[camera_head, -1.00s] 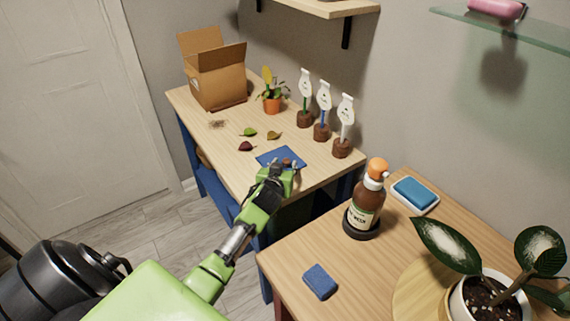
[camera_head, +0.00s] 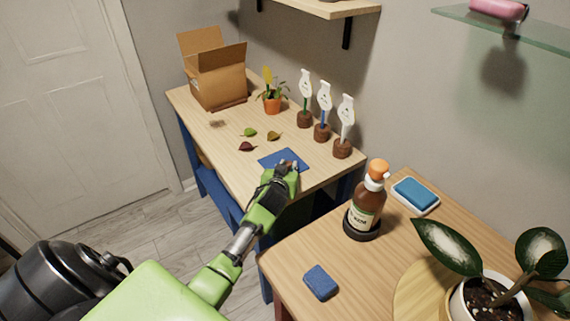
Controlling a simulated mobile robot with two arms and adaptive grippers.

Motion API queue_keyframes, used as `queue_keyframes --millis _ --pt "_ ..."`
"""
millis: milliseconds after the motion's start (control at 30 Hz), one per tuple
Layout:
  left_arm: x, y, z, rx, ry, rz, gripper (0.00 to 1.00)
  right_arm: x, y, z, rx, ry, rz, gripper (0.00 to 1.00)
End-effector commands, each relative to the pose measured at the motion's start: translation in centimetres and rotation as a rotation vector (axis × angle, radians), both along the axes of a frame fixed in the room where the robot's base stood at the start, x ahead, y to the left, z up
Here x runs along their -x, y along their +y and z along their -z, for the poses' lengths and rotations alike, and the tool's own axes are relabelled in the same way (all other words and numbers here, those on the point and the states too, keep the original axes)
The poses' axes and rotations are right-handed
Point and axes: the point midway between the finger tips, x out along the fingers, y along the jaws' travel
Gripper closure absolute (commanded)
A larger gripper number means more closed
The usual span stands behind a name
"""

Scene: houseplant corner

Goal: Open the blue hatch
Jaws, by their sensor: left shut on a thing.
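The blue hatch (camera_head: 272,160) is a flat blue square in the top of the wooden table, near its front edge. It looks flat, with no clear gap along its edges. My left gripper (camera_head: 287,165) is over the hatch's right part, with its fingers shut on the hatch's handle. The fingers hide the handle almost fully. My right gripper is out of view.
Three plant markers in brown bases (camera_head: 322,131) stand right of the hatch. Dry leaves (camera_head: 247,146), an orange-potted plant (camera_head: 272,104) and an open cardboard box (camera_head: 216,88) lie behind. A brown bottle (camera_head: 367,205) stands on the nearer table (camera_head: 400,240).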

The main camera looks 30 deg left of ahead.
Motion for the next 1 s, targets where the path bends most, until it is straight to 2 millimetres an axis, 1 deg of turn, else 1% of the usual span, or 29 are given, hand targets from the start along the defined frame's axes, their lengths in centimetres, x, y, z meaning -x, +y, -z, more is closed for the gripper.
queue_keyframes --millis 33,100,200,333,633,667,700,1000 --pt "0.5 -1.7 0.2 0.012 0.004 0.006 1.00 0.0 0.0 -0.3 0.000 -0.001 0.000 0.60" --pt "1.1 -3.0 0.3 0.014 0.004 0.005 1.00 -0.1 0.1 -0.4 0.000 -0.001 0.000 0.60" --pt "1.7 -4.5 0.4 0.012 0.005 0.005 1.00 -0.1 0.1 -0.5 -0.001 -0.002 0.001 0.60" --pt "2.1 -5.2 0.2 0.007 0.004 0.002 1.00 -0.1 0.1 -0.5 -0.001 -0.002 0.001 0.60" --pt "2.1 -5.2 0.2 0.004 0.003 0.001 1.00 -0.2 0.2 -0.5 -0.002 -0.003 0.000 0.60" --pt "2.1 -5.2 0.2 0.004 0.003 0.001 0.74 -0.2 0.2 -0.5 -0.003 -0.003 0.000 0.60" --pt "2.2 -5.2 0.2 0.004 0.003 0.001 0.66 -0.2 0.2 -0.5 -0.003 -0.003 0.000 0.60" --pt "2.2 -5.2 0.2 0.005 0.003 0.002 0.66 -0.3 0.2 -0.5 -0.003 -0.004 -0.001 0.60"
